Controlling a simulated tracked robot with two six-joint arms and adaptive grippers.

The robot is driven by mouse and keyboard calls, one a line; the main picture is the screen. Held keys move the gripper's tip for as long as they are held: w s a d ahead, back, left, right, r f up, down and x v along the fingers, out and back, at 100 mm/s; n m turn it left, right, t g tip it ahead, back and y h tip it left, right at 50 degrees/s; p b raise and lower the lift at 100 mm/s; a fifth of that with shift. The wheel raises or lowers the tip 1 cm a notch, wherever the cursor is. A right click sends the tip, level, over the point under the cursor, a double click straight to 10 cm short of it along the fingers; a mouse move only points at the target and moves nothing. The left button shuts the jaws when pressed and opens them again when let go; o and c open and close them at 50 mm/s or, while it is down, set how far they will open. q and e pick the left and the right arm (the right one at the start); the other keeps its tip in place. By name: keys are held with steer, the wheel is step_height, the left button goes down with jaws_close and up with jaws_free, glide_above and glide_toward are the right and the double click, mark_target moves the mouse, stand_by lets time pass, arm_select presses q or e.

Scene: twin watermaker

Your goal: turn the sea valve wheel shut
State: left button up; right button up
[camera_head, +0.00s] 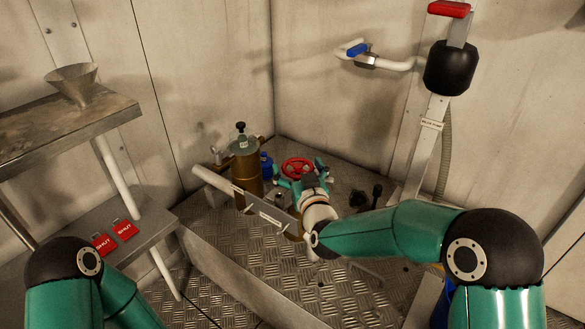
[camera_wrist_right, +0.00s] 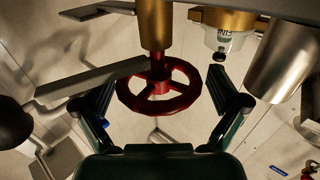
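The red valve wheel (camera_head: 298,167) is low on the chequered floor area, in the middle of the head view. In the right wrist view the wheel (camera_wrist_right: 187,98) is spoked, on a red stem below a brass body (camera_wrist_right: 155,25). My right gripper (camera_head: 303,176) is at the wheel, its fingers spread. In the right wrist view one finger of the open gripper (camera_wrist_right: 163,90) is on each side of the rim, with gaps visible, so it does not clamp the wheel. My left arm shows at the lower left of the head view; its gripper is out of frame.
A brass cylinder (camera_head: 246,172) and a white pipe (camera_head: 212,181) stand left of the wheel. A funnel (camera_head: 73,83) is on the upper shelf. A red-handled bilge pump (camera_head: 450,66) and blue-handled tap (camera_head: 358,50) are on the right.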

steer(key=shift+s+d+f, duration=0.1)
steer(key=v, duration=1.1)
steer(key=shift+s, duration=0.4)
steer(key=shift+d, duration=0.1)
steer(key=shift+c, duration=0.2)
